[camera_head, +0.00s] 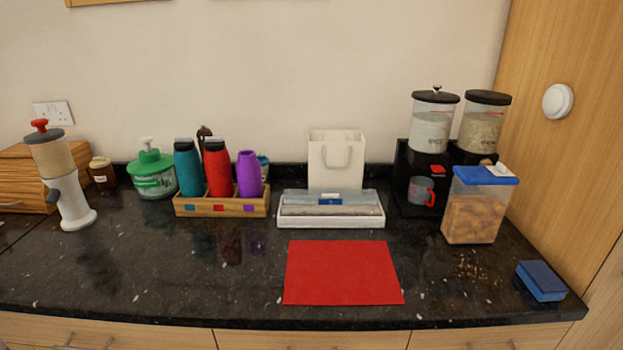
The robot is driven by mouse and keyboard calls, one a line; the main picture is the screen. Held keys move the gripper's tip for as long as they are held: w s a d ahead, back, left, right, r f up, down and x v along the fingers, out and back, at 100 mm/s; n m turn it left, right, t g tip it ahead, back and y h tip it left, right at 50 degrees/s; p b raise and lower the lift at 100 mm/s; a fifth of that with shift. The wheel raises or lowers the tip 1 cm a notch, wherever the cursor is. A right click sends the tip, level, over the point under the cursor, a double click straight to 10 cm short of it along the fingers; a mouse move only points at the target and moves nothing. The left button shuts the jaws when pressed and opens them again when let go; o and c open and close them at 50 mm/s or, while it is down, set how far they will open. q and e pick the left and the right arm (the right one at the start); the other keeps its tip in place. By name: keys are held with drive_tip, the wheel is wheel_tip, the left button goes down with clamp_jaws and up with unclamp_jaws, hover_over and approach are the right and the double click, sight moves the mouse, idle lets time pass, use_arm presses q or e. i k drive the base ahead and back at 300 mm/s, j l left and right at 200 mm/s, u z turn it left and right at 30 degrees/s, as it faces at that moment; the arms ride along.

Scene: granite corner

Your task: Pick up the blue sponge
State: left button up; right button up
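The blue sponge (541,281) is a small rectangular block with a darker blue top and a lighter blue front side. It lies flat on the black speckled granite counter (180,275) at the far right, near the front edge and the wooden side panel. Nothing covers it. Neither of my grippers shows in the head view.
A red mat (343,272) lies left of the sponge. Crumbs (476,268) are scattered between them. A blue-lidded container (473,209) stands behind the sponge, by a dispenser (433,122). The wooden panel (565,160) bounds the right side. The counter's left front is clear.

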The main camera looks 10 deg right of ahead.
sight(539, 278)
drive_tip(key=z, duration=1.5)
